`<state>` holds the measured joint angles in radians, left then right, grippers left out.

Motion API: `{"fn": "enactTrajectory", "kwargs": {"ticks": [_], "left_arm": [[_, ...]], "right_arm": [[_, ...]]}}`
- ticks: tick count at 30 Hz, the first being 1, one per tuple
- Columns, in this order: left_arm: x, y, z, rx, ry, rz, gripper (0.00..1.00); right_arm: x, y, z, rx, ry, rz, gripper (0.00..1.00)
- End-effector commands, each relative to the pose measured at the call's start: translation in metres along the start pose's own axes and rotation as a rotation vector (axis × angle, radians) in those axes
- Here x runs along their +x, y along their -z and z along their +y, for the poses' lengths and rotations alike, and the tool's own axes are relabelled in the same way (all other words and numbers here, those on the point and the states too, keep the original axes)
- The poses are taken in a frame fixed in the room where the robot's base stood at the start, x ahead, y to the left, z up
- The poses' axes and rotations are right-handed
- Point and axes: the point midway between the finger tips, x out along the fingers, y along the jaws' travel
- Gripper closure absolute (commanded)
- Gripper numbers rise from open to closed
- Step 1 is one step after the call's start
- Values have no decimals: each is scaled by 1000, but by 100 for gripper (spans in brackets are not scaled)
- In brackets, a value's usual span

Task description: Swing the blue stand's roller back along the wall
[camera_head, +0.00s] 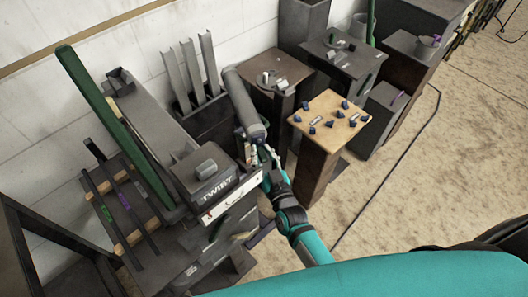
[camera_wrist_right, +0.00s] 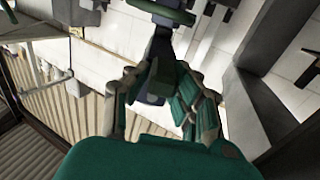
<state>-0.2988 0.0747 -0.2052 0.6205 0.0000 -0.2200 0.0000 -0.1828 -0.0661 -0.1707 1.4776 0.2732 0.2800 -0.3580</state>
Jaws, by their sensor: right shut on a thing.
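A long grey roller (camera_head: 243,103) stands out near the wall in the head view, tilted, its lower end towards me. No stand there is plainly blue. My right gripper (camera_head: 268,162) is just below the roller's lower end. In the right wrist view my right gripper (camera_wrist_right: 158,95) has its fingers closed around a dark blue-grey part (camera_wrist_right: 152,75) at the roller's lower end. I cannot tell exactly how this part joins the roller. My left gripper is not in view.
A box marked TWIST (camera_head: 203,175) stands left of the gripper. A wood-topped stand (camera_head: 322,118) with blue knobs is close on the right. Grey upright slats (camera_head: 190,72) stand by the white wall (camera_head: 140,48). The floor (camera_head: 430,185) is open on the right, crossed by a cable.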

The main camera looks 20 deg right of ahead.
Motion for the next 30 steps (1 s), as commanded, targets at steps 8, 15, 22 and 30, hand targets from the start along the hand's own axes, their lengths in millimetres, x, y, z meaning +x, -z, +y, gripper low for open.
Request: {"fn": "enactTrajectory", "kwargs": {"ticks": [8,15,22,30], "left_arm": [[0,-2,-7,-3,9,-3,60],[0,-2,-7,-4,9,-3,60],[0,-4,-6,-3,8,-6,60],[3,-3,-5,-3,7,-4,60]], "right_arm": [[1,2,-1,-2,3,4,61],[0,1,-1,-1,3,1,54],[0,0,-1,-1,3,0,54],[1,0,6,-5,29,5,54]]}}
